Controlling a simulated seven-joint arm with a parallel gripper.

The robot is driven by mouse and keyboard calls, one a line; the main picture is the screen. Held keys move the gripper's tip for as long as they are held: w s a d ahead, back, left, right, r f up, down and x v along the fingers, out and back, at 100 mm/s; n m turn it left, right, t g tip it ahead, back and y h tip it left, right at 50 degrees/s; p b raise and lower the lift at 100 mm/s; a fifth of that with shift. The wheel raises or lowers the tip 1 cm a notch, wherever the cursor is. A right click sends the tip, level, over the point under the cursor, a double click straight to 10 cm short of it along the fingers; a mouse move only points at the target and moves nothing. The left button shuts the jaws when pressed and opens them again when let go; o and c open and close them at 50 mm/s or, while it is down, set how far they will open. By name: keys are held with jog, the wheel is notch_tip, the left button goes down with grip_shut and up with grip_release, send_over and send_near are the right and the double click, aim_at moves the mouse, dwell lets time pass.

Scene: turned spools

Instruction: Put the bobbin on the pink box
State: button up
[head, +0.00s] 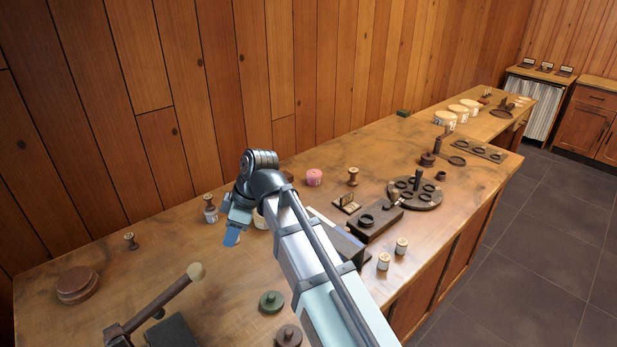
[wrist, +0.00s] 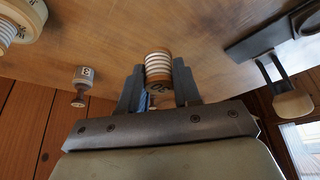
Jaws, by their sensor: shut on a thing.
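In the wrist view, a bobbin (wrist: 158,66) with white-striped winding and wooden ends sits between the two dark fingers of my gripper (wrist: 159,84). The gripper is shut on it. In the head view my gripper (head: 234,230) is over the left-middle of the workbench, left of the pink box. I cannot make out the held bobbin there. The pink box (head: 314,178) is small and round and stands near the back of the bench, just right of my arm. Its top looks clear. I cannot identify it in the wrist view.
A brown spool (head: 209,203) on a small pale tin stands left of my gripper. Another wooden spool (head: 353,176) stands right of the pink box. A cream round thing (head: 259,219) is partly hidden by my arm. A dark tool with a handle (head: 160,300) lies front left.

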jog(key=w+d+m, duration=0.2)
jog(key=w+d, duration=0.6)
jog(key=w, duration=0.2)
notch_tip(320, 180, up, 4)
jog(key=m+t, duration=0.2)
send_over(310, 172)
jog(key=d, duration=0.2)
jog(key=shift+s+a+f, duration=0.1)
jog(key=shift+a+f, duration=0.05)
jog(key=shift+f, duration=2.15)
jog(key=shift+s+a+f, duration=0.1)
jog(key=shift+f, duration=2.15)
jog(key=shift+f, duration=0.15)
jog(key=o, duration=1)
jog(key=v, duration=1.2)
jog(key=shift+w+r, duration=0.15)
jog(key=shift+r, duration=0.05)
